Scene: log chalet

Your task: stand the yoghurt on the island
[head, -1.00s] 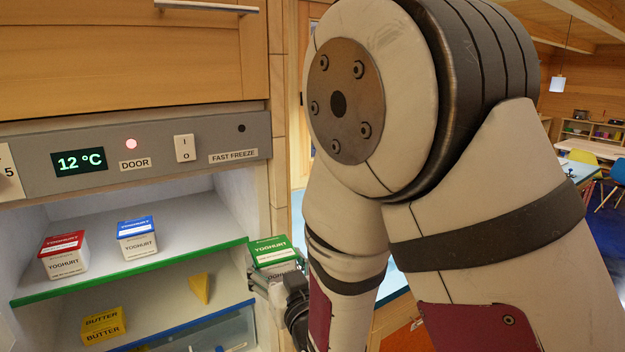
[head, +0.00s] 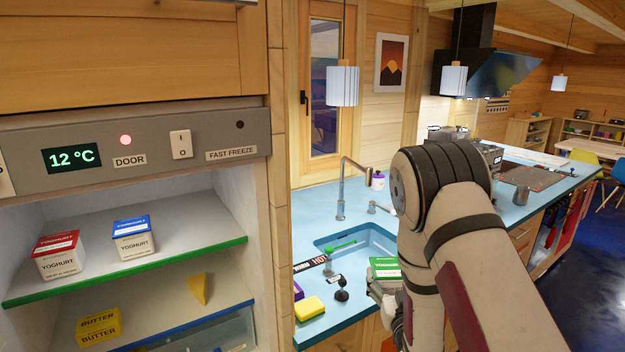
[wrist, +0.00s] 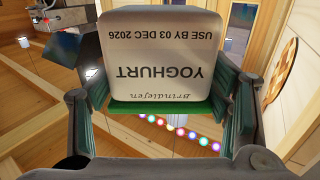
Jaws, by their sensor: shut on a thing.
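My gripper (head: 384,290) is shut on a yoghurt carton (head: 384,268) with a green top, partly hidden by my arm. In the wrist view the white carton (wrist: 162,58) sits between both finger pads, its printing upside down in the picture. In the head view the carton appears in front of the sink, near the front edge of a blue worktop (head: 318,196); its exact height above it is unclear. The blue surface runs back right to a dark hob (head: 530,176). I cannot tell which part is the island.
The open fridge at left holds a red yoghurt (head: 58,254), a blue yoghurt (head: 134,238), butter (head: 99,326) and cheese (head: 197,288). A tap (head: 343,190), a yellow sponge (head: 309,308) and a black stopper-like item (head: 342,290) stand around the sink (head: 365,243).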

